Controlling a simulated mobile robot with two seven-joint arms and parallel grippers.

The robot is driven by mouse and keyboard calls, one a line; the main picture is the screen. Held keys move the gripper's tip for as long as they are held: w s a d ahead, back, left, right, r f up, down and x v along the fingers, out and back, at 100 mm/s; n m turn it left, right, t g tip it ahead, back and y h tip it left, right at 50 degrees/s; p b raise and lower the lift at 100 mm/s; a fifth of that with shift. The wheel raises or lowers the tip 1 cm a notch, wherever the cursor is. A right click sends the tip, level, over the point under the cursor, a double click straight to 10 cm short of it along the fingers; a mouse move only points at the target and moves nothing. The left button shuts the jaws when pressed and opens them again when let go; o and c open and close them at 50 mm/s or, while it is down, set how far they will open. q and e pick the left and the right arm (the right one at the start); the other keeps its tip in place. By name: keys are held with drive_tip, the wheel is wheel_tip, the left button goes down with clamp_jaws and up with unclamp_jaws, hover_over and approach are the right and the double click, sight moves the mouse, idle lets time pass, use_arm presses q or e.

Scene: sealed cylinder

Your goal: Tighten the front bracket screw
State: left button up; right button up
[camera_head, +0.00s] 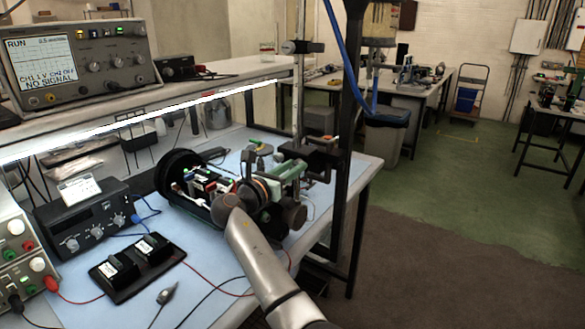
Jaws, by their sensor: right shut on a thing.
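An open cylinder assembly (205,187) lies on the blue bench mat, with a black ring (177,172) at its left end and small coloured parts inside. My right arm comes in from the bottom centre and bends over the right end of the assembly. My right gripper (263,190) is there, among copper-coloured rings and dark round parts. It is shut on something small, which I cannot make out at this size. The front bracket screw cannot be picked out; my wrist and arm cover part of that area. My left gripper is out of view.
The blue mat (210,265) carries a black tray (136,268) with two dark blocks, a probe (166,294) and loose red and black leads. A black instrument (90,222) stands left. A clamp stand (298,90) and a dark post (352,150) rise behind and right.

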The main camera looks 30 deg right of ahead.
clamp_jaws()
